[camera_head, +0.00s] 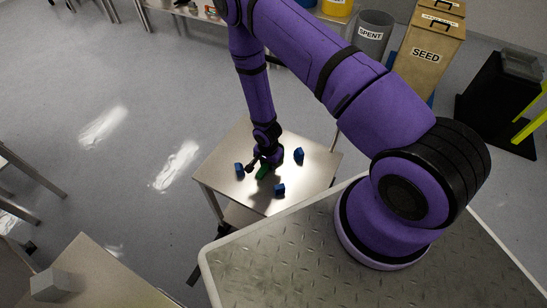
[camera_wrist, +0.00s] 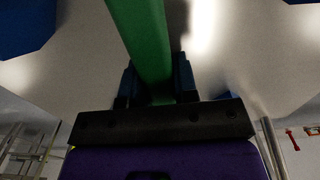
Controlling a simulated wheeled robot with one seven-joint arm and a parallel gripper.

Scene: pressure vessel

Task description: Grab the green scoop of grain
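The green scoop (camera_head: 263,172) is on the small metal table, directly under my gripper (camera_head: 262,163). In the wrist view, a green bar of the scoop (camera_wrist: 146,40) runs from the top edge down between the two dark fingers of my gripper (camera_wrist: 158,85). The fingers stand on both sides of the bar. I cannot tell whether they press on it. My gripper hides part of the scoop in the head view, and I cannot make out any grain in it.
Blue blocks stand around the scoop on the small table (camera_head: 225,180): one left (camera_head: 239,169), one right (camera_head: 299,154), one in front (camera_head: 279,189). A SEED bin (camera_head: 428,60) and a SPENT bin (camera_head: 372,35) stand at the back. Open floor lies left.

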